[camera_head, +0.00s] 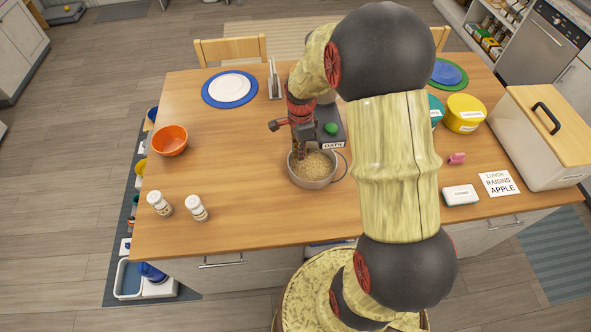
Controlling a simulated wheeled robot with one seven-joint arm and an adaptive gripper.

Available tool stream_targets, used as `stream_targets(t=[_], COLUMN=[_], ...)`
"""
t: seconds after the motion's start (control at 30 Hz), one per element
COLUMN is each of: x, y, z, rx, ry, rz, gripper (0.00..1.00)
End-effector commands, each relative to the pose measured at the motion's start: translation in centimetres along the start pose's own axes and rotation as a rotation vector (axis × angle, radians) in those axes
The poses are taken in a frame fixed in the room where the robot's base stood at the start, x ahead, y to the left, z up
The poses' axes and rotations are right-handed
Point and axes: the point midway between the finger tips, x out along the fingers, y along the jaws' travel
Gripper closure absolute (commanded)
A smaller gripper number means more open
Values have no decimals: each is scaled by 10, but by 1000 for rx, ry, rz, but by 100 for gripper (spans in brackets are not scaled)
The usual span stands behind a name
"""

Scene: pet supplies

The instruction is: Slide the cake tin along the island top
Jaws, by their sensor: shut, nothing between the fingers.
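A round yellow lidded tin (465,112) with a white label stands at the right of the wooden island top (240,215). A teal round container (436,108) stands beside it, partly hidden by my arm. The labels are too small to read, so I cannot tell for sure which is the cake tin. My gripper (299,152) is shut and points down at a metal pot (314,181) of grain-like contents, well left of both containers. I cannot tell whether the fingertips touch the contents.
A box marked OATS (330,128) stands right behind the pot. An orange bowl (170,140) and two white jars (178,206) are at left. A large bin (540,140), a white box (460,195) and a lunch card (498,183) are at right. The front left middle is clear.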

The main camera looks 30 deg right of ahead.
Motion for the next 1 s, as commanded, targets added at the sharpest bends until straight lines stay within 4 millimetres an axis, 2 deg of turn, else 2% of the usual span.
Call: stream_targets(t=[0.13,0.27,0.6,0.7,1.0], x=[4,18,76,88,100], y=[-2,-2,-1,-2,-3], z=[0,0,0,0,0], rx=[34,35,34,33,33], ry=[0,0,0,0,0], rz=[-3,-1,0,-3,-5], gripper=[100,100,100,100,100])
